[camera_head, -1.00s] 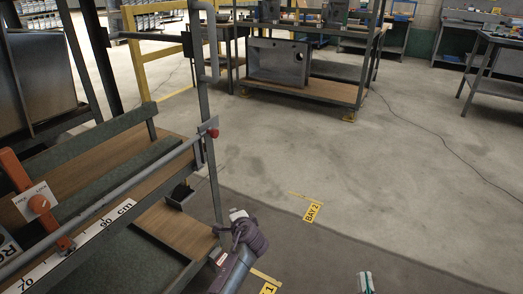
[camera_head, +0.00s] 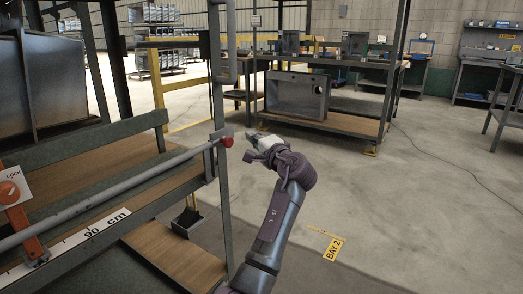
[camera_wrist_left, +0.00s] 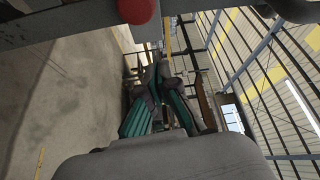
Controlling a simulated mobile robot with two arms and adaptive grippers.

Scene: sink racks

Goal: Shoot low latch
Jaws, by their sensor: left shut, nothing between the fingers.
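The low latch bar (camera_head: 120,189) is a long grey rod running along the front of the rack. A red knob (camera_head: 226,141) is at its right end beside the rack's upright post. An orange handle (camera_head: 22,225) with a LOCK plate (camera_head: 12,187) sits on it at the left. My left gripper (camera_head: 256,145) is raised just right of the red knob, with a small visible gap. In the left wrist view its fingers (camera_wrist_left: 163,75) with green pads are closed and empty, and the red knob (camera_wrist_left: 137,8) shows at the top edge. My right gripper is not in view.
A white centimetre scale (camera_head: 75,240) lies below the rod. The rack's grey upright post (camera_head: 218,90) stands close to my left gripper. A cart with a steel sink (camera_head: 297,95) stands behind. The floor at right, by the BAY 2 sign (camera_head: 333,249), is clear.

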